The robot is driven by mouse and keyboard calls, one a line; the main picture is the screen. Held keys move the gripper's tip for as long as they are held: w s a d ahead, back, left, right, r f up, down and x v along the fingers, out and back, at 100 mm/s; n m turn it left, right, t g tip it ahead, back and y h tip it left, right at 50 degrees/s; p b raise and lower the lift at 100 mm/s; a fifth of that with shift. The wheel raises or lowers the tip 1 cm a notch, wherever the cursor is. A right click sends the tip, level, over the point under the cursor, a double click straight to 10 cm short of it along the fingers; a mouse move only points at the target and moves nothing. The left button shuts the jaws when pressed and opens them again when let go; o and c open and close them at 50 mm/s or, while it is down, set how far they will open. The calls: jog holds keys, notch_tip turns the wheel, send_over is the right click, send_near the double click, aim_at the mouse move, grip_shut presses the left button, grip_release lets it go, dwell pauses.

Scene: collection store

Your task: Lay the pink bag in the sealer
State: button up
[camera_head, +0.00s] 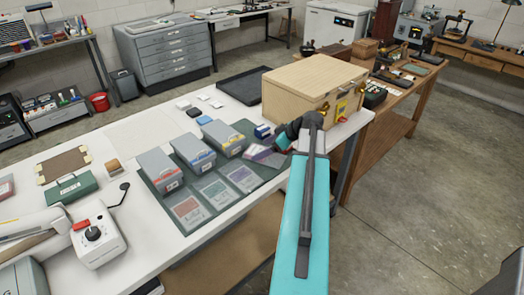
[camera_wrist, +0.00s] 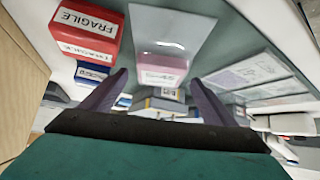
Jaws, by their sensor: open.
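My gripper (camera_head: 262,154) is open over the table beside the wooden chest. In the wrist view its two purple fingers (camera_wrist: 158,80) are apart. The pink bag (camera_wrist: 172,35), a clear flat pouch with a pink block at its near end, lies ahead of the fingers. The pink end shows in the gap between the fingertips, and I cannot tell whether they touch it. What looks like the sealer (camera_head: 100,252), a white machine with a red part and black knob, stands at the table's near left.
A red FRAGILE box (camera_wrist: 84,32) stands left of the bag in the wrist view. The wooden chest (camera_head: 312,85) stands at the table's right end. Grey bins (camera_head: 160,172) and a yellow-fronted bin (camera_head: 222,137) stand on the green mat (camera_head: 215,212), with flat printed cards before them.

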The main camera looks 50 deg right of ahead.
jog(key=b+v, duration=0.3)
jog(key=v, duration=0.7)
jog(key=shift+s+r, duration=0.25)
jog(key=shift+c, duration=0.2)
dwell(0.3)
